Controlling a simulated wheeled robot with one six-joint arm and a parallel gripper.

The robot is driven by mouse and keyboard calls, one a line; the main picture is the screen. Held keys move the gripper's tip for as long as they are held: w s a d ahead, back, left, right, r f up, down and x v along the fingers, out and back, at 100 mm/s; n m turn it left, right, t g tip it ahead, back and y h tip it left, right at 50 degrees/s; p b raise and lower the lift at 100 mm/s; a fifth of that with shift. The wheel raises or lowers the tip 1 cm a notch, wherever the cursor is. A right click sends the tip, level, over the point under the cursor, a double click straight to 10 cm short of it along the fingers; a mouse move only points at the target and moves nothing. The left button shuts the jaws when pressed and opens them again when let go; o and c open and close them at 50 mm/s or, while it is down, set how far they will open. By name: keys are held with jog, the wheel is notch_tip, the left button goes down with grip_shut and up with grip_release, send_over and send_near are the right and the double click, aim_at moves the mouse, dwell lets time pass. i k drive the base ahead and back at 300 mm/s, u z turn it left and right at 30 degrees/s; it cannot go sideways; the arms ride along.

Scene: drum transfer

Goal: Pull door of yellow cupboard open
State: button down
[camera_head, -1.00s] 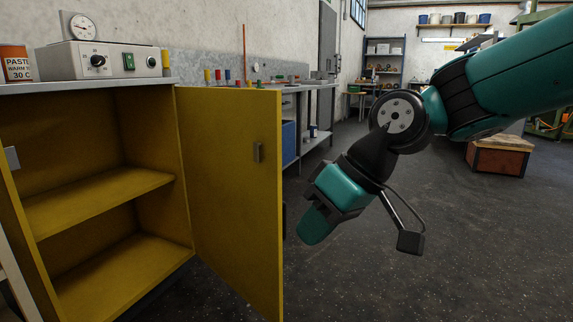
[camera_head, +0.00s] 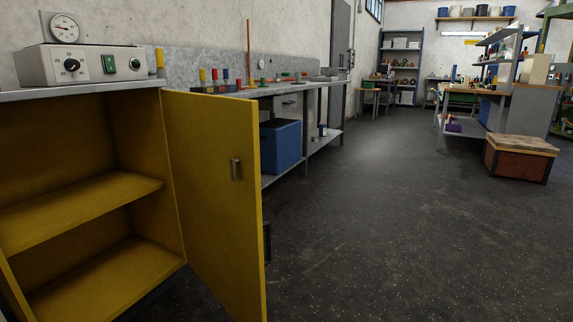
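The yellow cupboard (camera_head: 90,206) stands at the left of the head view. Its door (camera_head: 212,195) is swung wide open to the right, toward me. A small metal latch plate (camera_head: 235,169) sits on the door's inner face. A dark handle (camera_head: 267,242) shows in part past the door's free edge. The two shelf spaces inside look empty. My gripper and arm are out of view, so the gripper's state does not show.
A grey control box (camera_head: 85,65) with a gauge stands on the cupboard top. A workbench with a blue bin (camera_head: 281,146) runs behind the door. A wood-topped crate (camera_head: 519,157) stands at the right. The dark floor (camera_head: 390,230) in the middle is clear.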

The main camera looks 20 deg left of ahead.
aim_at(222, 224)
jog(key=u, duration=0.05)
jog(key=i, duration=0.75)
jog(key=u, duration=2.05)
